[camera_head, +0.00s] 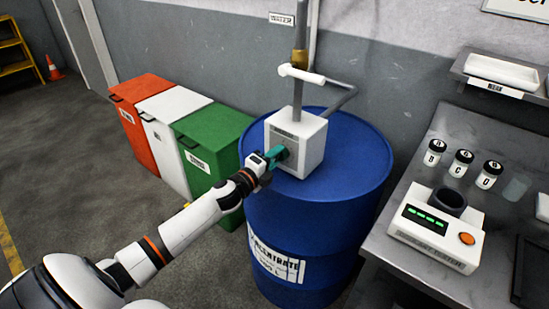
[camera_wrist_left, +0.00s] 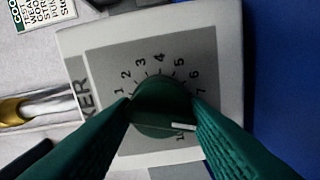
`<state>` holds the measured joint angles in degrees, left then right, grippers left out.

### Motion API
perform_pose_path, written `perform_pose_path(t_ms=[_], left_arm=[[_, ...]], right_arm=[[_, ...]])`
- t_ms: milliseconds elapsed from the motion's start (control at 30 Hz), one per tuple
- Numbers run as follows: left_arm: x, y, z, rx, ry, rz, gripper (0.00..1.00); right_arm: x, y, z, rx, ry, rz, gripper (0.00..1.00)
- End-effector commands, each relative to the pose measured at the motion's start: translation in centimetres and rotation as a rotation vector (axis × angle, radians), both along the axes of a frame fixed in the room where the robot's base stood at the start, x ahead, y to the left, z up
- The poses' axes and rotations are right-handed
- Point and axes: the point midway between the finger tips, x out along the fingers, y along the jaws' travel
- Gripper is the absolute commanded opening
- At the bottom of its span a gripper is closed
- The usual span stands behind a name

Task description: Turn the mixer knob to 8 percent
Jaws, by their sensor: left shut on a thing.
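The mixer is a white box (camera_head: 309,143) on top of the blue drum. Its front panel (camera_wrist_left: 95,62) fills the left wrist view, with a printed dial numbered around a round green knob (camera_wrist_left: 160,95). Numbers 1 to 7 are readable, and a partly covered 10 shows below. The right finger hides the marks between 7 and 10. A white pointer line on the knob points right, toward that hidden stretch; its exact reading cannot be told. My left gripper (camera_head: 276,156) is at the box front, its green fingers (camera_wrist_left: 163,104) shut on the knob from both sides.
The blue concentrate drum (camera_head: 275,225) stands under the mixer. A pipe with a white handle (camera_head: 301,75) rises above the box. Red, white and green bins (camera_head: 217,135) stand to the left. A bench (camera_head: 395,215) with jars and a device (camera_head: 436,235) is at right.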

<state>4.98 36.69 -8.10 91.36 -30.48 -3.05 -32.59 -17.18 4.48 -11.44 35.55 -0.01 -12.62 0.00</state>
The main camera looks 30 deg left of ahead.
Motion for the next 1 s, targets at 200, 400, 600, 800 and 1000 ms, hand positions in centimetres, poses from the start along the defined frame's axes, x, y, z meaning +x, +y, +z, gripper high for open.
perform_pose_path(t_ms=[200,400,600,800,1000], left_arm=[[0.0,-0.1,-0.2,0.001,0.003,0.0,0.18],[0.0,-0.1,-0.2,0.0,0.003,0.0,0.54],[0.0,0.0,-0.1,-0.001,0.002,-0.001,0.62],[-0.4,0.0,-0.1,-0.001,0.002,0.0,0.62],[-3.0,0.2,-0.4,0.0,0.004,-0.001,0.62]], right_arm=[[0.0,0.0,0.0,-0.001,0.0,0.0,0.36],[0.0,-0.2,0.0,-0.002,0.0,0.001,0.36],[0.0,-0.2,0.0,-0.003,-0.001,0.001,0.36],[0.0,-0.2,-0.1,-0.003,0.0,0.002,0.36],[0.0,-0.2,-0.6,-0.002,0.001,0.002,0.36]])
